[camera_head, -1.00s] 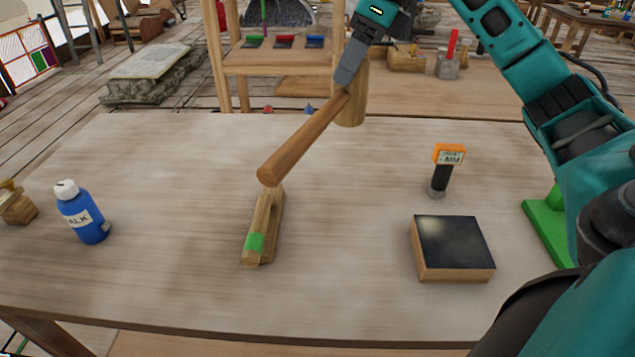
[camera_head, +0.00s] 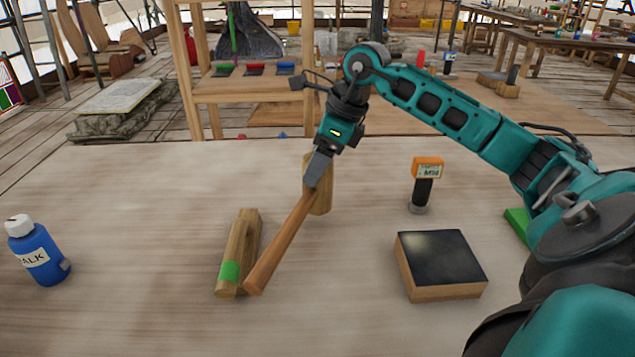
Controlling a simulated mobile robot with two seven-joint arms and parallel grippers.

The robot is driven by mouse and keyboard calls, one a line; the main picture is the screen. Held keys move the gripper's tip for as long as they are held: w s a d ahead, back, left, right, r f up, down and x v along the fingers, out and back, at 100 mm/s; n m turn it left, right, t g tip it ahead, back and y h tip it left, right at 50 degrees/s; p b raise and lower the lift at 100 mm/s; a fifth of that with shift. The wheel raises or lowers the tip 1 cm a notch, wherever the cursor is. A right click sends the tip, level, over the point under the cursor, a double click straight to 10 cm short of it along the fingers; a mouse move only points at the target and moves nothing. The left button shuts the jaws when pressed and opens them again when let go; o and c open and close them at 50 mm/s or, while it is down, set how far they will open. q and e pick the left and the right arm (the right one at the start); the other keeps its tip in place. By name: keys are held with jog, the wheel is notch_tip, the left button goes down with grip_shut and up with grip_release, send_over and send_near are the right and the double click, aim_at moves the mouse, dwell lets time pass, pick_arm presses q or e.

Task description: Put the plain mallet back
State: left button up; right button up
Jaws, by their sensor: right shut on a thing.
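The plain mallet has a long brown handle (camera_head: 281,242) and a paler wooden head (camera_head: 322,194). My right gripper (camera_head: 315,177) is shut on the handle close to the head. The handle slants down toward the front left, its free end just right of a wooden piece with a green band (camera_head: 240,245) lying on the table (camera_head: 130,210). Whether the mallet touches the table or that piece I cannot tell. The gripper hides part of the head. My left gripper is not in view.
A black-topped wooden block (camera_head: 440,262) and an orange-topped tool (camera_head: 424,185) stand to the right. A blue chalk bottle (camera_head: 38,252) stands at the left. A green object (camera_head: 517,220) is partly behind my right arm. The left-middle tabletop is clear.

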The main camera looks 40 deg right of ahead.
notch_tip(320, 180, down, 4)
jog(key=shift+r+b, duration=0.15)
jog(key=shift+b, duration=0.15)
jog(key=o, duration=1.3)
jog(key=shift+f, duration=0.2)
jog(key=shift+r, duration=0.1)
